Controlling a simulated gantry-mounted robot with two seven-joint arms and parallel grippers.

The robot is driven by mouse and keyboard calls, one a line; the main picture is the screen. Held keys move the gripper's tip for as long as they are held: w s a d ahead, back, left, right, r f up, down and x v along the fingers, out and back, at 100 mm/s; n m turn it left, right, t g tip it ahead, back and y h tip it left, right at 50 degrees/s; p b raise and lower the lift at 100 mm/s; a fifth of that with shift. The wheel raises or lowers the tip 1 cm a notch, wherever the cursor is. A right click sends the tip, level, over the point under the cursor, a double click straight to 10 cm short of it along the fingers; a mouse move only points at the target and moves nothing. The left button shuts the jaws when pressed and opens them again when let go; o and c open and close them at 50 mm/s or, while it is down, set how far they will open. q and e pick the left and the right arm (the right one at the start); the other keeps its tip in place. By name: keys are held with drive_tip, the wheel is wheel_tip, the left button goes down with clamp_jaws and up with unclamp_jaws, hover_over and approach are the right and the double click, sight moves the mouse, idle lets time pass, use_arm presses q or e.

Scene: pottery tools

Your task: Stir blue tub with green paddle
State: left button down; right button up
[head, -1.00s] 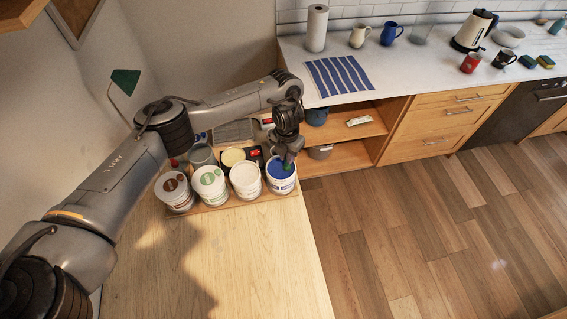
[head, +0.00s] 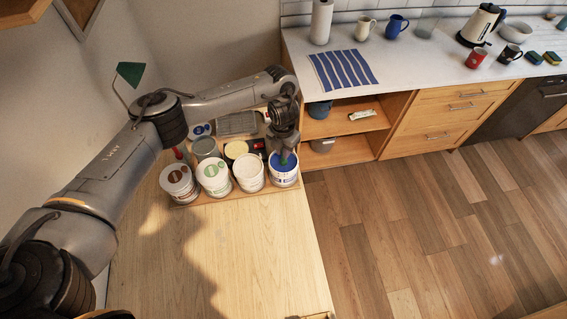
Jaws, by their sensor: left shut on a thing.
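The blue tub (head: 285,180) is a white tub with blue contents, at the right end of the front row of tubs, near the table's right edge. My left gripper (head: 284,146) is above it, pointing down, shut on the green paddle (head: 284,158). A short green part of the paddle shows under the gripper, over the blue contents. Its lower end is hidden, and the gripper hides its top. My right gripper cannot be made out.
Left of the blue tub stand a white tub (head: 249,174), a green-marked tub (head: 214,177) and a brown-marked tub (head: 179,184). A grey container (head: 205,149) and a yellow-topped one (head: 236,149) stand behind. The front of the wooden table (head: 250,250) is clear.

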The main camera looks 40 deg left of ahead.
use_arm(q)
drive_tip(key=shift+r, duration=0.2)
drive_tip(key=shift+r+p, duration=2.15)
drive_tip(key=shift+r, duration=0.35)
drive_tip(key=shift+r+p, duration=3.05)
drive_tip(key=shift+r, duration=0.2)
